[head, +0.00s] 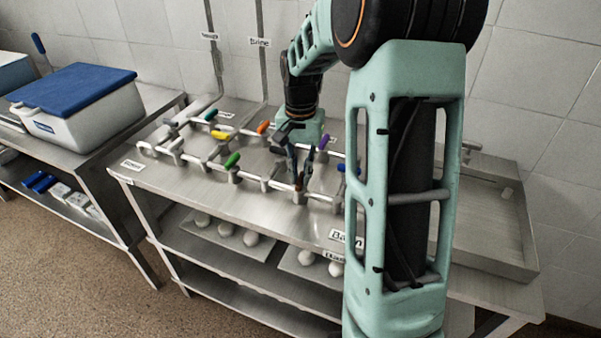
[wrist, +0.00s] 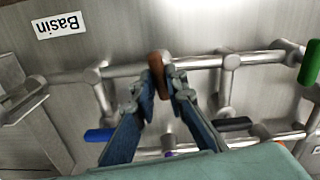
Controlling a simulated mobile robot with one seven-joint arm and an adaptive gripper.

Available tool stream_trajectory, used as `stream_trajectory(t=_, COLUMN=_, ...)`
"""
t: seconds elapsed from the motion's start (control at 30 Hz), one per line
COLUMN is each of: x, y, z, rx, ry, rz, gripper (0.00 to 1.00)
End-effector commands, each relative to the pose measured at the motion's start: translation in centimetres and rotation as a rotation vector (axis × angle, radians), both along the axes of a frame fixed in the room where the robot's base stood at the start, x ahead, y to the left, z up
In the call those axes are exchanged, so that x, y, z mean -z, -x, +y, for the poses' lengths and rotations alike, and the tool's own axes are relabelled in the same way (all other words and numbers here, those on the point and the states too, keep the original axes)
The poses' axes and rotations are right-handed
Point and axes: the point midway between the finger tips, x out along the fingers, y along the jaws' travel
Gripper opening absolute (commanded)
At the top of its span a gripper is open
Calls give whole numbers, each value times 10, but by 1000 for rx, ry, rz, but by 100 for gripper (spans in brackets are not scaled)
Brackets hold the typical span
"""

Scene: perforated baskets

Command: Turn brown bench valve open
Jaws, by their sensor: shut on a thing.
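The brown valve handle (wrist: 157,74) sits on a metal pipe of the bench manifold, in the upper middle of the wrist view. My gripper (wrist: 164,90) has its two blue-grey fingers shut on the brown handle, one on each side. In the head view, my gripper (head: 301,180) reaches down over the front pipe run of the steel bench (head: 200,190). The brown handle is mostly hidden between the fingers there.
A green handle (head: 232,160), a yellow handle (head: 220,136), an orange handle (head: 263,127) and a purple handle (head: 323,142) stand on nearby pipes. A blue handle (wrist: 99,135) and a black handle (wrist: 234,124) lie near my fingers. A basin (head: 485,235) is at right.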

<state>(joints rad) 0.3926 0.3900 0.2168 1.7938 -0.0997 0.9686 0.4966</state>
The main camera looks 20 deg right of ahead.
Motion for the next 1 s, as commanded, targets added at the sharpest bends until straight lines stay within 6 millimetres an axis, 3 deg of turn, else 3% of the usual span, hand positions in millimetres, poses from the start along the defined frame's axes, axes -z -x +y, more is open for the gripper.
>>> stream_trajectory(t=1.0, x=-2, y=-1, z=0, rx=-947, ry=0, rz=-2, gripper=0)
